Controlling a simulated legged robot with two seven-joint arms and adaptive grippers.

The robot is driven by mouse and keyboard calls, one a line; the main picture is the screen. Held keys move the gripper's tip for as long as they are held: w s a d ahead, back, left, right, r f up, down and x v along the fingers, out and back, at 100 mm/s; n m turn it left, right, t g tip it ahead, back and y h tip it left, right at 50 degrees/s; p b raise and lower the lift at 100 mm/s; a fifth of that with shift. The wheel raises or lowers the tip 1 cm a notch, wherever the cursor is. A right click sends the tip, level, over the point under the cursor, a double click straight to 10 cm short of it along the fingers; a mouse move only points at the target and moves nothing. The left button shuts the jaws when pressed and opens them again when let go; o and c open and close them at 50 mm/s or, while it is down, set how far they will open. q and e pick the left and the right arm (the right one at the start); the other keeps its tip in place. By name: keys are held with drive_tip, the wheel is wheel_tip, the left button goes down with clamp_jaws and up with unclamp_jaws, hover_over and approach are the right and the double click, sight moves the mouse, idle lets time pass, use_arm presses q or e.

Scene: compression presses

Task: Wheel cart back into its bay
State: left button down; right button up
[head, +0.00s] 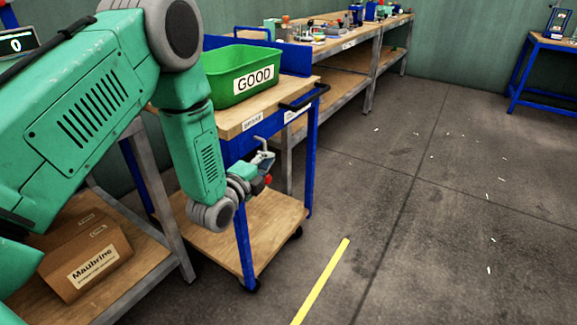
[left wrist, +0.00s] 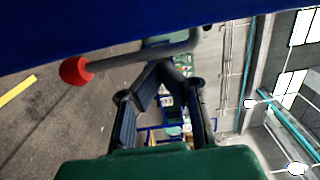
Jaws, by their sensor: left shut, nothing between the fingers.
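The cart has a blue frame, a wooden top (head: 236,122) and a wooden lower shelf (head: 265,222), and stands upright on black casters. A black handle (head: 304,97) sticks out at its right end. A green bin labelled GOOD (head: 222,90) rests on top. My left gripper (head: 250,182) is shut and empty, in front of the cart below its top. In the left wrist view my fingers (left wrist: 165,75) come together beside a grey lever (left wrist: 140,58) with a red knob (left wrist: 75,70), under a blue panel. Contact with the lever cannot be told. My right gripper is out of view.
A yellow floor line (head: 320,282) lies right of the cart. A long workbench (head: 340,44) runs along the wall behind. A shelf with a cardboard box (head: 85,262) is at the lower left. A blue table (head: 555,42) stands far right. The floor between is mostly open.

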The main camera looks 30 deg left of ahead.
use_arm(q)
drive_tip(key=w+a, duration=0.1)
drive_tip(key=a, duration=2)
drive_tip(key=shift+w+a, duration=0.2)
drive_tip(key=shift+w, duration=0.15)
drive_tip(key=shift+f, duration=0.2)
